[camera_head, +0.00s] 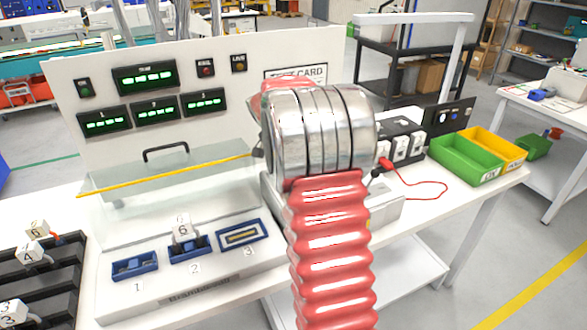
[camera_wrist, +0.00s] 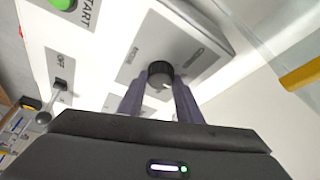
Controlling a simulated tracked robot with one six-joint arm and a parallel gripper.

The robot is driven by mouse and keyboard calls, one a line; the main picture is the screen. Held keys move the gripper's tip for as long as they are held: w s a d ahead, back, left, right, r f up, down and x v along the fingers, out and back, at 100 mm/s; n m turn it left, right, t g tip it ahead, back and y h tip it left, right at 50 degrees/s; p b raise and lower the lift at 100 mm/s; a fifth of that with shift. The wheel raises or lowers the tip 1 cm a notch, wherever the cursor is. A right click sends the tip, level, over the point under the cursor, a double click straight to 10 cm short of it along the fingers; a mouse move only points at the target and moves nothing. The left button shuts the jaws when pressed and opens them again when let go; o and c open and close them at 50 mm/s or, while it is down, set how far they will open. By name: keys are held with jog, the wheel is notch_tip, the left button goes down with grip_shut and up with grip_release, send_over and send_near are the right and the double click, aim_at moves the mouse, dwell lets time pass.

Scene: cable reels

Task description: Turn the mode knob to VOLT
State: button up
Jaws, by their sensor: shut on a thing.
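In the wrist view the mode knob (camera_wrist: 161,73) is a small round black knob with a light mark, set on a grey panel (camera_wrist: 128,72) of a box. My gripper (camera_wrist: 160,84) has its two dark purple fingers on either side of the knob and is shut on it. Small labels lie on both sides of the knob, too blurred and turned to read. In the head view my silver and red arm hides the knob and the gripper; part of a light box (camera_head: 385,208) shows beside the arm.
A green START button (camera_wrist: 62,3) and a toggle switch (camera_wrist: 62,84) marked OFF are near the knob. In the head view, a clear cover with a yellow edge (camera_head: 165,175) and blue sockets (camera_head: 134,265) lie left of my arm. Green (camera_head: 468,160) and yellow bins stand right.

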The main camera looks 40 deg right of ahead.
dwell(0.4)
jog(key=o, duration=1)
jog(key=shift+o, duration=0.2)
jog(key=shift+r, duration=0.1)
jog(key=v, duration=1.3)
jog(key=shift+r, duration=0.25)
jog(key=shift+w, duration=0.1)
